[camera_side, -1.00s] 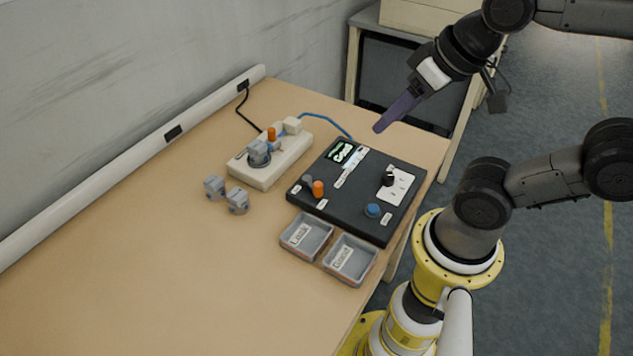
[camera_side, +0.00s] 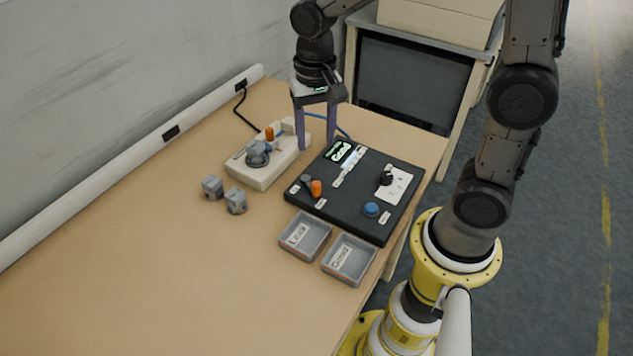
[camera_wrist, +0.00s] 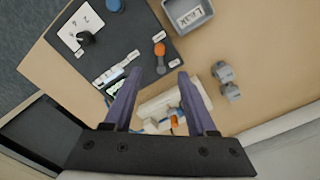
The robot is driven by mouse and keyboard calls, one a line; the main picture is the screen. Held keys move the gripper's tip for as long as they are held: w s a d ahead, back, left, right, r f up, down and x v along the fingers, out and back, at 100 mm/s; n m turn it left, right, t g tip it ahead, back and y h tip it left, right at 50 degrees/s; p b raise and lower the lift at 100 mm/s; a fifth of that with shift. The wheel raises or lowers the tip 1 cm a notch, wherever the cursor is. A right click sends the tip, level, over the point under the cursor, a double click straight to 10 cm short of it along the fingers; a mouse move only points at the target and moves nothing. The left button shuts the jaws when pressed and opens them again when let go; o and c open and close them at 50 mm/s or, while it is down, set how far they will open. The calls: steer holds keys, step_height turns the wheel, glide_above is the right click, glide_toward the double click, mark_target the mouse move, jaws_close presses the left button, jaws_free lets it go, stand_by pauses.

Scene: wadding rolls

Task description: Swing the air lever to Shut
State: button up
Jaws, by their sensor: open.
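An orange-tipped lever (camera_side: 316,188) with a grey pivot sits on the near left part of the black panel (camera_side: 345,215). It also shows in the wrist view (camera_wrist: 160,49). Small white labels lie beside it, too small to read, so I cannot tell which position it is in. My gripper (camera_side: 317,144) points down with its two purple fingers apart and empty. It is above the far left edge of the panel, beside the white fixture, clear of the lever. In the wrist view, the lever lies beyond the gap between my fingertips (camera_wrist: 159,72).
A white fixture (camera_side: 284,166) with a grey part and a smaller orange piece stands left of the panel. Two grey blocks (camera_side: 224,194) lie nearby. Two labelled trays (camera_side: 328,246) sit in front. The panel also has a black knob (camera_side: 386,179) and blue button (camera_side: 371,209). The table's left front is clear.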

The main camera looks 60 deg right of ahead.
mark_target(316, 184)
step_height(316, 184, down, 13)
steer(key=shift+f, duration=0.2)
stand_by(0.3)
jaws_close()
